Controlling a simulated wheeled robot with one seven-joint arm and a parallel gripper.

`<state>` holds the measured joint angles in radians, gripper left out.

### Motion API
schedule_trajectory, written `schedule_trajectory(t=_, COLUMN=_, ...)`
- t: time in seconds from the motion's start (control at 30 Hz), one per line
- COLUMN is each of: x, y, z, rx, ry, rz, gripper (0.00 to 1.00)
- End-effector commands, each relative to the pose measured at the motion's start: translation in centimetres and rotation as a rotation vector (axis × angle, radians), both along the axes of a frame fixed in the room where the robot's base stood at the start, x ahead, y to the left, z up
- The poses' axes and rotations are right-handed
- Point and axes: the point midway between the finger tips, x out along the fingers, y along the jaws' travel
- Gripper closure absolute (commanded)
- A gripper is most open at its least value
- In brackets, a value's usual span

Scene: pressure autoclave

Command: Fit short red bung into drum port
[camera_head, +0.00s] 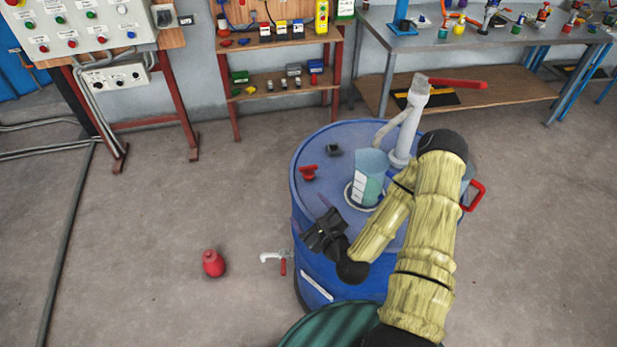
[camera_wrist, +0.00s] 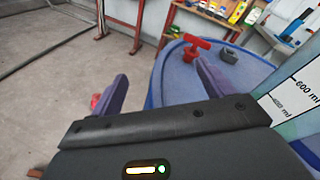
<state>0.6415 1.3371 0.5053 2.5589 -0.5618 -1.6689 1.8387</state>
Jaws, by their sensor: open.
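A short red bung with a T-shaped top (camera_head: 308,173) is on the blue drum's lid (camera_head: 318,145), near its left rim. It also shows in the wrist view (camera_wrist: 194,50), just beyond my right finger. My gripper (camera_head: 311,214) is open and empty at the drum's front-left rim, nearer the camera than the bung and apart from it. Its two purple fingers show spread in the wrist view (camera_wrist: 160,72). I cannot make out an open port; the beaker and my arm hide part of the lid.
A dark grey piece (camera_head: 333,150) lies behind the bung. A graduated beaker (camera_head: 370,162) stands on the lid beside a pale pump with a red lever (camera_head: 408,125). A red bottle-like object (camera_head: 213,264) is on the floor.

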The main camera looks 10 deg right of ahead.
Motion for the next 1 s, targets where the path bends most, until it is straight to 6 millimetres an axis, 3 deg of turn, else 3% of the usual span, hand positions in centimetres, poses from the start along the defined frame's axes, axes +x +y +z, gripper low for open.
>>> schedule_trajectory(t=0.1, x=-0.5, y=-1.7, z=-0.8, rx=0.273, ry=-0.043, rz=-0.163, gripper=0.20)
schedule_trajectory(t=0.3, x=-1.1, y=-3.6, z=-0.7, rx=0.502, ry=-0.100, rz=-0.300, gripper=0.20)
schedule_trajectory(t=0.73, x=-0.9, y=-3.8, z=-0.7, rx=0.518, ry=-0.108, rz=-0.308, gripper=0.20)
schedule_trajectory(t=1.0, x=0.7, y=-3.8, z=-1.0, rx=0.514, ry=-0.109, rz=-0.304, gripper=0.20)
